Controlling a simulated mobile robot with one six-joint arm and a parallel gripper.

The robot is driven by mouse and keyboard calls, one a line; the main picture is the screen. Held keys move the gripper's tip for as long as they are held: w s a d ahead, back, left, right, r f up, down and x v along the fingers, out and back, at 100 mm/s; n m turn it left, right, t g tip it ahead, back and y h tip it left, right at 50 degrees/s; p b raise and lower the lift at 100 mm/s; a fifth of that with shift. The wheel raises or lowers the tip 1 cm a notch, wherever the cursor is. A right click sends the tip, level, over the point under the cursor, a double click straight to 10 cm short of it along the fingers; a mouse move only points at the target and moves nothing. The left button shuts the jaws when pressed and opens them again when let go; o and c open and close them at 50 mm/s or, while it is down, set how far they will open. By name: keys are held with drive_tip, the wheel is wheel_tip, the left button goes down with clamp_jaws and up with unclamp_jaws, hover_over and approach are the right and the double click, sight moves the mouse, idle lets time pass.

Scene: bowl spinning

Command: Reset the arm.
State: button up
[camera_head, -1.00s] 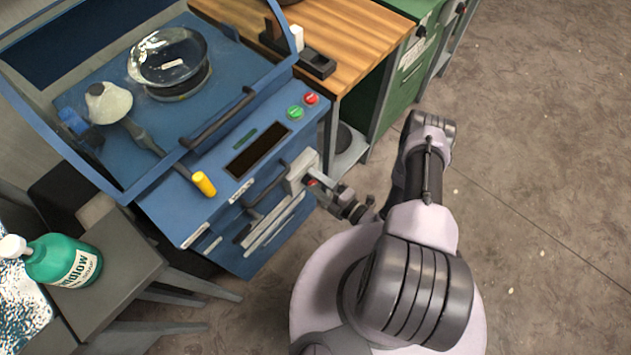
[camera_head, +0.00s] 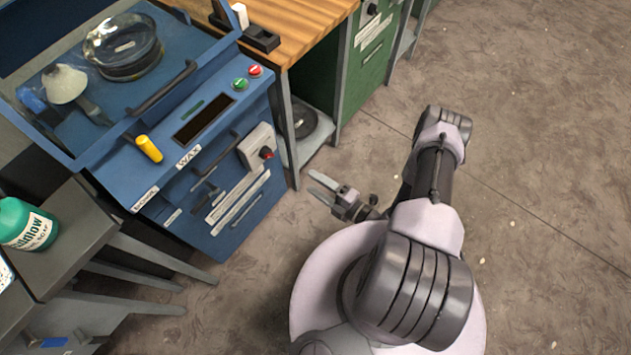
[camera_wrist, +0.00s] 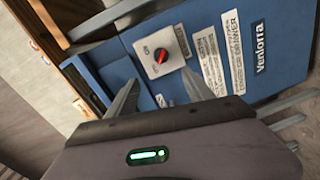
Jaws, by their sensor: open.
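My gripper (camera_head: 323,188) is open and empty in the head view, held in the air to the right of the blue machine (camera_head: 150,95). Its two fingers also show in the wrist view (camera_wrist: 160,95), apart, with the machine's front beyond them. A light grey switch box with a red knob (camera_head: 260,149) sits on the machine's front; the wrist view shows it too (camera_wrist: 159,53). The gripper stands apart from the box. My arm is folded over my base.
A yellow handle (camera_head: 148,148), a green button (camera_head: 240,84) and a red button (camera_head: 255,71) are on the machine's top. A wooden workbench (camera_head: 300,30) stands behind. A dark table (camera_head: 70,240) with a green bottle (camera_head: 27,225) is at left. The floor at right is clear.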

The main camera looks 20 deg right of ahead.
idle(0.4)
drive_tip(key=w+a+r+n+g+y, duration=0.1)
drive_tip(key=a+r+n+g+y, duration=0.1)
drive_tip(key=r+n+g, duration=0.4)
drive_tip(key=a+r+n+g+y, duration=0.2)
drive_tip(key=r+n, duration=0.6)
drive_tip(key=r, duration=0.2)
drive_tip(key=w+a+r+n+g+y, duration=0.1)
drive_tip(key=a+r+n+g+y, duration=0.15)
drive_tip(key=r+n, duration=0.5)
drive_tip(key=s+d+r+n+t+h, duration=0.1)
drive_tip(key=s+r+n+h, duration=0.6)
drive_tip(key=r+n, duration=0.3)
drive_tip(key=s+d+r+n+t+h, duration=0.1)
drive_tip(key=s+r+n+h, duration=0.6)
drive_tip(key=r+n, duration=0.3)
drive_tip(key=n, duration=0.4)
drive_tip(key=shift+r, duration=0.4)
